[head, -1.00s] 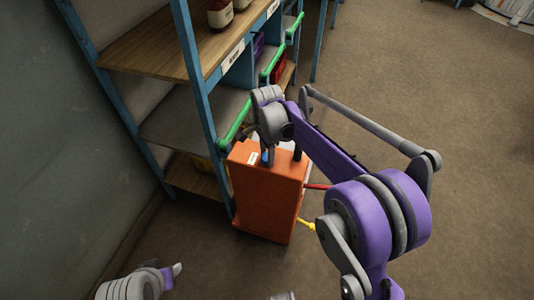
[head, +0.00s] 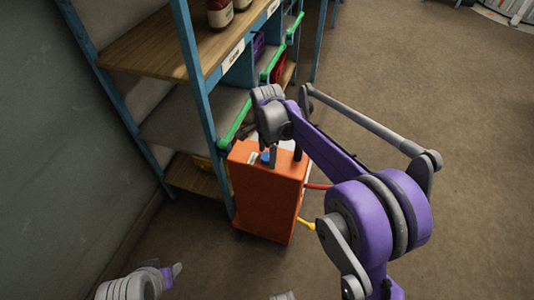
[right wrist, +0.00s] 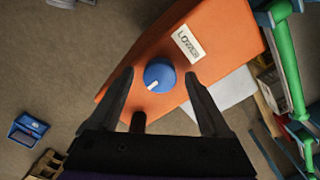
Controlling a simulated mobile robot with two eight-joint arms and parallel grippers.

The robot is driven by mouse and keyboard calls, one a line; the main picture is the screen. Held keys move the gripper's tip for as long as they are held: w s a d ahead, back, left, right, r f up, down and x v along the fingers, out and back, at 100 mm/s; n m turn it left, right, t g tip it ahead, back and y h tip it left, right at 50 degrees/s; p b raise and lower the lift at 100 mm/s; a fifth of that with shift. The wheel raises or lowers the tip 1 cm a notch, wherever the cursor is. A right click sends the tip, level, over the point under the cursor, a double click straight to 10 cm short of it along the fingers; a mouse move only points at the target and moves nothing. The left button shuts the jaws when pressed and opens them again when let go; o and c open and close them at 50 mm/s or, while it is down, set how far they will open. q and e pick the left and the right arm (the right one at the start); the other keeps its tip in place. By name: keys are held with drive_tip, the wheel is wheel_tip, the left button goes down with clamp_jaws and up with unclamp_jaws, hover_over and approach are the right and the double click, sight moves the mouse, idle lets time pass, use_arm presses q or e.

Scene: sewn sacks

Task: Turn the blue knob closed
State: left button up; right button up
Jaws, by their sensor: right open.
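The blue knob (right wrist: 158,76) sits on the top face of an orange box (head: 265,205), with a white pointer mark toward its lower left in the right wrist view. The knob also shows partly in the head view (head: 265,157), beside my gripper finger. My right gripper (right wrist: 159,73) is open, with one finger on each side of the knob and a visible gap at both sides. It also shows above the box in the head view (head: 273,155). My left gripper (head: 173,272) is at the lower left, away from the box; its jaw opening is unclear.
A blue-framed shelf (head: 205,100) with wooden boards and green rails (head: 236,124) stands close behind and left of the box. Red (head: 317,186) and yellow (head: 306,224) parts stick out of the box's right side. The floor at right is clear.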

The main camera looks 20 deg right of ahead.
sight(267, 156)
wheel_tip(267, 156, up, 11)
drive_tip(key=p, duration=0.1)
drive_tip(key=shift+f, duration=0.2)
idle(0.4)
